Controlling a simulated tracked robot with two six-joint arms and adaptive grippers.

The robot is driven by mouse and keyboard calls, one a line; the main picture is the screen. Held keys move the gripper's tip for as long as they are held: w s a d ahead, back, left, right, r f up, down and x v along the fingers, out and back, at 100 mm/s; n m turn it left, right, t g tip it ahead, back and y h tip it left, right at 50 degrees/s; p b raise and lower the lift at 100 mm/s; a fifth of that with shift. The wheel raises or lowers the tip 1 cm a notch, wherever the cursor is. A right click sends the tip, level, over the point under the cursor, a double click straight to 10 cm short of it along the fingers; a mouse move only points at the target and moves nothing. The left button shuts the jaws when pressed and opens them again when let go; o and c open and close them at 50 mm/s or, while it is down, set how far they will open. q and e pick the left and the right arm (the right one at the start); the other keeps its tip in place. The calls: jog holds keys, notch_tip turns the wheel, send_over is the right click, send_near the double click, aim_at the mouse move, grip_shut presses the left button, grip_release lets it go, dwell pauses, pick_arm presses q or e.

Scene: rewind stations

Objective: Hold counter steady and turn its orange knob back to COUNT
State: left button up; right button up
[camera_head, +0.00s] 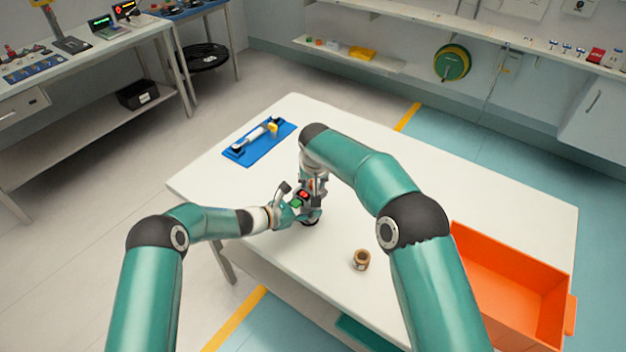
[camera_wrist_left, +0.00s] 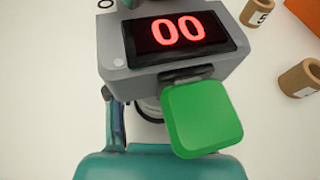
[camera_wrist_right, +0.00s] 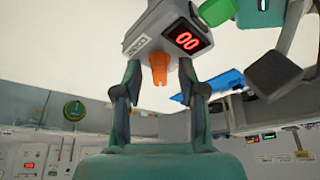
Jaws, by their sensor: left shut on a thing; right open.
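The counter (camera_head: 304,194) is a grey box on the white table, with a red display reading 00 and a green paddle (camera_wrist_left: 203,117) on its front, clear in the left wrist view. My left gripper (camera_head: 294,208) is shut on the counter from the left; the paddle partly hides its fingers in the left wrist view. The orange knob (camera_wrist_right: 159,69) shows on the counter's side in the right wrist view. My right gripper (camera_wrist_right: 160,76) is open, its fingers on either side of the knob with gaps visible. In the head view my right arm hides the knob.
A brown ring-shaped piece (camera_head: 361,260) stands on the table (camera_head: 430,180) to the right of the counter. An orange bin (camera_head: 505,255) is at the right edge. A blue mat (camera_head: 240,155) with a tool lies farther back. The table beyond my right arm is clear.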

grip_shut()
jog(key=shift+m, duration=0.3)
jog(key=m+h, duration=0.1)
jog(key=m, duration=0.2)
jog(key=shift+a+h, duration=0.15)
jog(key=shift+h, duration=0.15)
jog(key=shift+w+m+h, duration=0.1)
jog(key=shift+m+h, duration=0.4)
jog(key=shift+m, duration=1.4)
jog(key=shift+g, duration=0.3)
